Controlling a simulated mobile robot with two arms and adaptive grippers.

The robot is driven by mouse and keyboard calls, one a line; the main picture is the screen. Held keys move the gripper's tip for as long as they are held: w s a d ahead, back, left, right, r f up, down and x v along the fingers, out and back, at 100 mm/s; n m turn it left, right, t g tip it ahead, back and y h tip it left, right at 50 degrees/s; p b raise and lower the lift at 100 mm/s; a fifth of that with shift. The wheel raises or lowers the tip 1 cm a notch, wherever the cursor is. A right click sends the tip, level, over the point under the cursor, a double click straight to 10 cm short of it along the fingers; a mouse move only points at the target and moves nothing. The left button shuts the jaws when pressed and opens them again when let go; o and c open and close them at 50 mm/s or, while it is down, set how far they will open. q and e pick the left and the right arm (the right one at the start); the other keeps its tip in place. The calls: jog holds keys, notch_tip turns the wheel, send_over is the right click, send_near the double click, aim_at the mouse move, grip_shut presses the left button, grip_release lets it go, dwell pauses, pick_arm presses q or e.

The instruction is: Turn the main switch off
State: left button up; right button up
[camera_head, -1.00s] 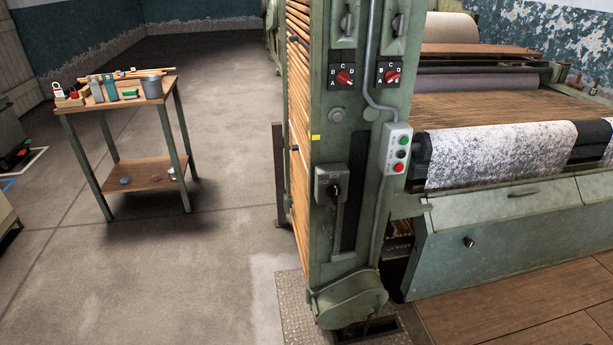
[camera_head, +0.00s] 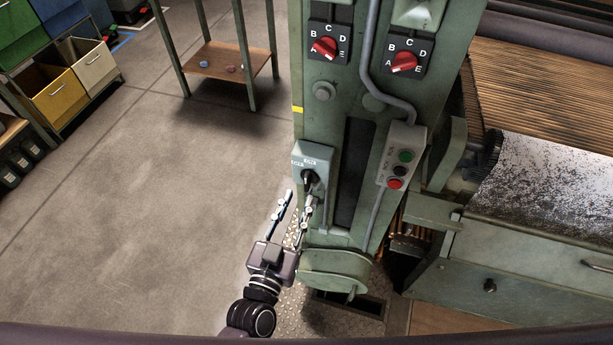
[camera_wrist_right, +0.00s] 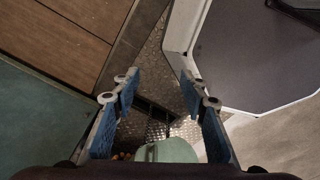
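The main switch (camera_head: 314,157) is a grey-green box with a black rotary handle (camera_head: 308,181), mounted low on the green machine column. The handle's exact setting is too small to read. My left gripper (camera_head: 297,198) is just below the switch in the head view, its two fingers apart and pointing up toward it. The right-hand finger overlaps the area right under the handle; I cannot tell whether it touches. My right gripper (camera_wrist_right: 160,92) shows in the right wrist view with its blue fingers wide apart and nothing between them.
A push-button box (camera_head: 402,157) with green, black and red buttons is right of the switch. Two red selector knobs (camera_head: 324,47) (camera_head: 404,62) sit above. A rounded green cover (camera_head: 335,268) is below. Open concrete floor (camera_head: 150,220) lies left.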

aim_at(305, 179)
pick_arm(q)
jog(key=x, duration=0.6)
jog(key=shift+w+a+p, duration=0.15)
jog(key=shift+a+p, duration=0.05)
jog(key=shift+p, duration=0.2)
jog(key=shift+w+d, duration=0.15)
jog(key=shift+w, duration=0.1)
jog(key=shift+w+f, duration=0.1)
grip_shut()
pick_arm(e)
jog(key=shift+w+a+r, duration=0.1)
jog(key=shift+a+r, duration=0.15)
jog(key=shift+r, duration=0.3)
